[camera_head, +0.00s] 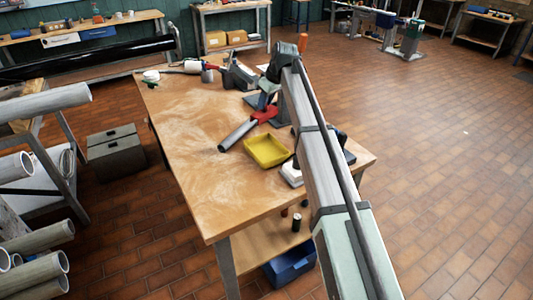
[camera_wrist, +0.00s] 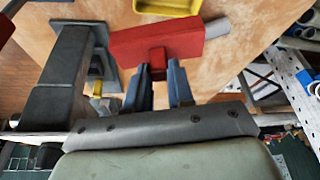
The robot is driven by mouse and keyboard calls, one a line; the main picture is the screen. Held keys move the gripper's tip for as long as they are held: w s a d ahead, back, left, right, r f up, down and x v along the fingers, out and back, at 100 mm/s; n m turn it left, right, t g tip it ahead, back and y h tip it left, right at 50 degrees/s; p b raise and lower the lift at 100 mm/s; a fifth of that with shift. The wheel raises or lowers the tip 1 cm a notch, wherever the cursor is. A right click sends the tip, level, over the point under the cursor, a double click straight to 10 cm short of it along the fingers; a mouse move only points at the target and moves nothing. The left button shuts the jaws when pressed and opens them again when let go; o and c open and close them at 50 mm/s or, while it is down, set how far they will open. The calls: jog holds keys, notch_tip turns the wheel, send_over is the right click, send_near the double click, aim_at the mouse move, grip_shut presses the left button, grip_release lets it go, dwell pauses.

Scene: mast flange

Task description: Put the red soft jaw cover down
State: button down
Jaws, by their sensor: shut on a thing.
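The red soft jaw cover (camera_wrist: 155,42) is a red block with a small tab, in front of my fingers in the wrist view. The blue-grey fingers of my gripper (camera_wrist: 159,74) are shut on that tab. In the head view the red cover (camera_head: 264,114) shows beside my gripper, above or on the wooden bench (camera_head: 180,125); I cannot tell whether it touches the bench top. A grey vise-like fixture (camera_wrist: 70,75) stands just left of my gripper in the wrist view.
A grey tube (camera_head: 238,135) lies by the cover. A yellow tray (camera_head: 266,150) sits nearby toward the bench front. White and dark items (camera_head: 291,174) stand near my arm. Tools crowd the far end (camera_head: 205,68). The left and front bench top is clear.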

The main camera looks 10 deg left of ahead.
aim_at(258, 116)
jog(key=s+n, duration=0.1)
jog(key=s+f+n, duration=0.1)
jog(key=s+f+n+g, duration=0.1)
jog(key=shift+a+n+y, duration=0.3)
jog(key=shift+a, duration=0.05)
jog(key=shift+s+n+g, duration=0.4)
jog(key=shift+n, duration=0.3)
jog(key=shift+s+d+f+n+g+h, duration=0.2)
jog(key=shift+s+f+n+g, duration=0.35)
jog(key=shift+f+n, duration=1.05)
jog(key=shift+s+d+f+n+g+h, duration=0.1)
jog(key=shift+s+f+n+g+h, duration=0.3)
jog(key=shift+f+n, duration=1.2)
jog(key=shift+s+d+f+n+g+h, duration=0.1)
jog(key=shift+s+f+n+g, duration=0.6)
jog(key=shift+f+n, duration=0.9)
jog(key=shift+f, duration=0.1)
jog(key=c, duration=1)
grip_release()
jog(key=shift+w, duration=0.1)
